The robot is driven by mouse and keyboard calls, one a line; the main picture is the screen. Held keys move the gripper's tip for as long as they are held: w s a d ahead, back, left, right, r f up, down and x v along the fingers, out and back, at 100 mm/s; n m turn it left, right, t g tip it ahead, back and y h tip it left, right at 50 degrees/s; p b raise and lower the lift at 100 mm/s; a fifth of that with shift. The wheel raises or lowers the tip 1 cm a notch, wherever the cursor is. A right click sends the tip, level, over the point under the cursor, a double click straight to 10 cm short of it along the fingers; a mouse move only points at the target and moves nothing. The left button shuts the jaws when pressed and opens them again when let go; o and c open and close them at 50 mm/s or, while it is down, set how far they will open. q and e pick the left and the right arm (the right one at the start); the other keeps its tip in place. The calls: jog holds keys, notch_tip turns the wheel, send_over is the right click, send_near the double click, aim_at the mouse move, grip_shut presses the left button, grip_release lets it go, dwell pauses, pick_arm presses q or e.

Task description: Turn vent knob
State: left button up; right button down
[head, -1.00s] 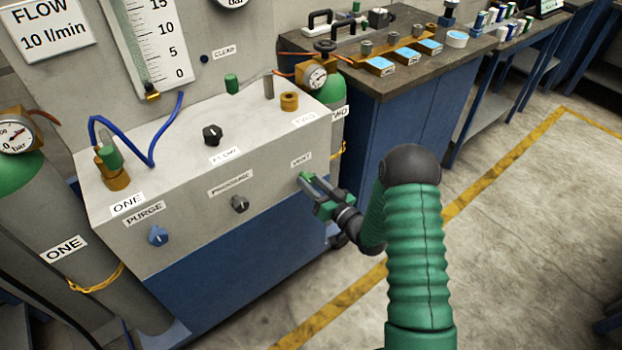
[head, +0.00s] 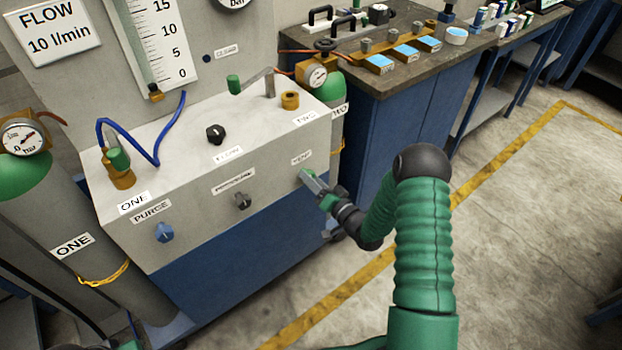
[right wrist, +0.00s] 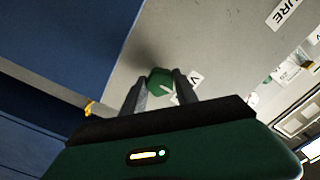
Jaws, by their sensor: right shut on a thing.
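The green vent knob (right wrist: 158,83) is on the front of the grey panel, beside the VENT label (head: 301,157). Its white pointer mark shows in the right wrist view, toward the lower right there. In the head view the knob (head: 309,174) is mostly hidden by the fingers. My right gripper (head: 312,180) is at the panel front, shut on the knob with one finger on each side, as the right wrist view (right wrist: 160,80) shows. My left gripper is not clearly in view.
The black pressure knob (head: 242,201) and blue purge knob (head: 164,232) are to the left on the same face. The black flow knob (head: 215,134) is on top. Floor to the right is clear.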

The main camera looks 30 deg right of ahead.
jog(key=shift+d+f, duration=0.1)
jog(key=c, duration=1.3)
grip_release()
jog(key=o, duration=0.4)
jog(key=shift+d, duration=0.1)
jog(key=shift+c, duration=0.2)
jog(key=s+d+p, duration=0.1)
jog(key=s+p, duration=0.1)
jog(key=s, duration=1.5)
jog(key=shift+d, duration=0.15)
jog(key=shift+f, duration=0.1)
